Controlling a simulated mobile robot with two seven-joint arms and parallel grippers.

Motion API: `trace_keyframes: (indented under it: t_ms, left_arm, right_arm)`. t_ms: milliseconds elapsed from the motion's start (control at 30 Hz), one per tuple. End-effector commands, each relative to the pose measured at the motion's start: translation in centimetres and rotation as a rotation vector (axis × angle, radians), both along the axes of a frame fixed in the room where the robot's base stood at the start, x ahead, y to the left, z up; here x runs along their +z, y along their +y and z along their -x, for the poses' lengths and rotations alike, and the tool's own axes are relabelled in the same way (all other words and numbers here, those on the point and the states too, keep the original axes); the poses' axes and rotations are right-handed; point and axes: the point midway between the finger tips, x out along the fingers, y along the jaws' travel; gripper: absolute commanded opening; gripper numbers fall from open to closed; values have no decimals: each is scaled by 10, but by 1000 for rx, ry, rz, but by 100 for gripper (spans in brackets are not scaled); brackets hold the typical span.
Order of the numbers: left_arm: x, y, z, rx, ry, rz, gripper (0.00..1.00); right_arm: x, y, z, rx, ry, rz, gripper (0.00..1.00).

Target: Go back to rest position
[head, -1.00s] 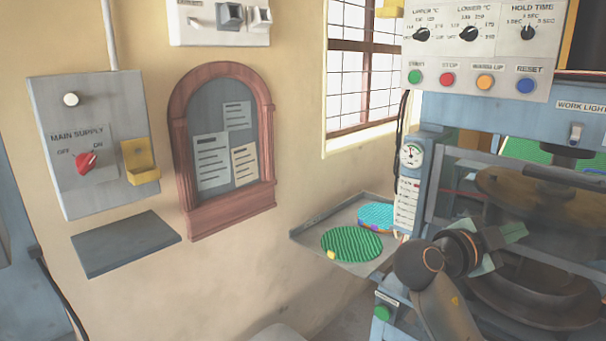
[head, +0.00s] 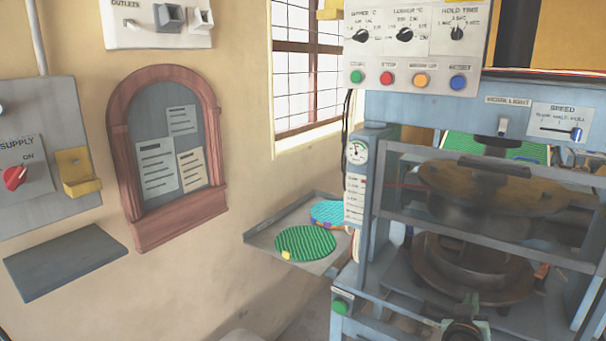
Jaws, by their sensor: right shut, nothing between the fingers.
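My right gripper (head: 470,303) shows at the bottom edge of the head view, low in front of the press (head: 372,262). Its fingers are shut and empty, and most of its arm is out of the picture. It appears apart from the round lower plate (head: 470,285) of the press, though the exact gap is hard to judge. My left gripper is not in view.
A side tray (head: 270,248) left of the press holds a green ribbed disc (head: 305,243) and a blue disc (head: 328,213). A clear guard with grey bars (head: 480,238) fronts the press. A grey shelf (head: 65,262) juts from the left wall.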

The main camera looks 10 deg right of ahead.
Motion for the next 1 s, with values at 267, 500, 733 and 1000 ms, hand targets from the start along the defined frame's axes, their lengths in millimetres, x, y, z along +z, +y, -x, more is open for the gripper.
trace_keyframes:
  t_ms: [267,500,733,1000]
  left_arm:
    - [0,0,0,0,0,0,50]
    - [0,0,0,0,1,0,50]
    - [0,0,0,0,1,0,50]
    - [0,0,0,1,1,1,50]
  right_arm:
    - [-182,77,90,483,505,-44,0]
    - [-250,131,185,788,663,-111,0]
    - [-270,164,255,957,690,-170,0]
    - [-272,224,250,863,569,-383,0]
